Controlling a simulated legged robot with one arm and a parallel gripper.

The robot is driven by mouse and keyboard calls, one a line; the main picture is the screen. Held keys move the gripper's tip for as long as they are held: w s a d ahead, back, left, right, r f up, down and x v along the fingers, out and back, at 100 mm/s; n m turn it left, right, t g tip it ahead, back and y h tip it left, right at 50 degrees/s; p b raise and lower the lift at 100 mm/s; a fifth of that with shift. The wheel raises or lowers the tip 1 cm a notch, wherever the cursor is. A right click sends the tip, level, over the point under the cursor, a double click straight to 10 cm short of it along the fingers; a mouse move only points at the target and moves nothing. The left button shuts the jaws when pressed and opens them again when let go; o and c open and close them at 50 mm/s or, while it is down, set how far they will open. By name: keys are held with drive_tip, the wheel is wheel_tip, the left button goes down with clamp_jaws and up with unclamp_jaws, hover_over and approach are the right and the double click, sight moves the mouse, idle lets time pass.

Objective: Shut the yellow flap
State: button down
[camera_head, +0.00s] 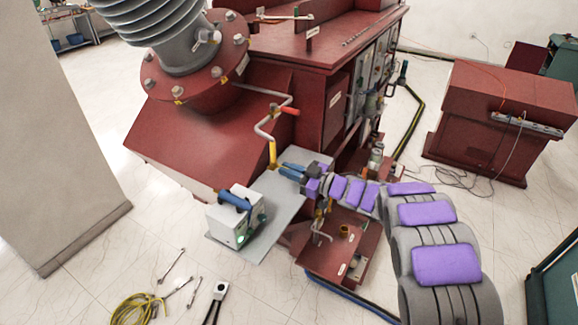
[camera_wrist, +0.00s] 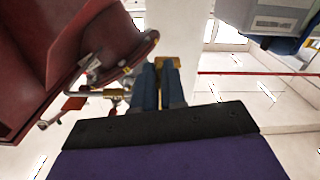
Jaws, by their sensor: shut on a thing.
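The yellow flap (camera_head: 273,153) hangs at the lower end of a bent grey pipe on the red transformer, in the middle of the head view. My gripper (camera_head: 281,168) reaches in from the right, with its blue fingers at the flap's lower end. In the wrist view, the flap's brownish-yellow end (camera_wrist: 168,61) shows at and between the two blue fingertips of my gripper (camera_wrist: 158,72). The fingers are shut on it, with a narrow gap between them. The fingers hide part of the flap.
A grey plate (camera_head: 284,205) lies below my gripper, bearing a white box with a blue handle (camera_head: 236,215). A red valve handle (camera_head: 290,111) is on the pipe above. A red cabinet (camera_head: 490,110) stands at the right. Cable and tools lie on the floor.

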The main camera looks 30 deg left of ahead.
drive_tip(key=shift+w+r, duration=0.1)
drive_tip(key=shift+r, duration=0.05)
drive_tip(key=c, duration=1.2)
unclamp_jaws()
drive_tip(key=d+b, duration=0.1)
drive_tip(key=d, duration=1.6)
drive_tip(key=shift+s+d+f, duration=0.2)
drive_tip(key=shift+s, duration=0.2)
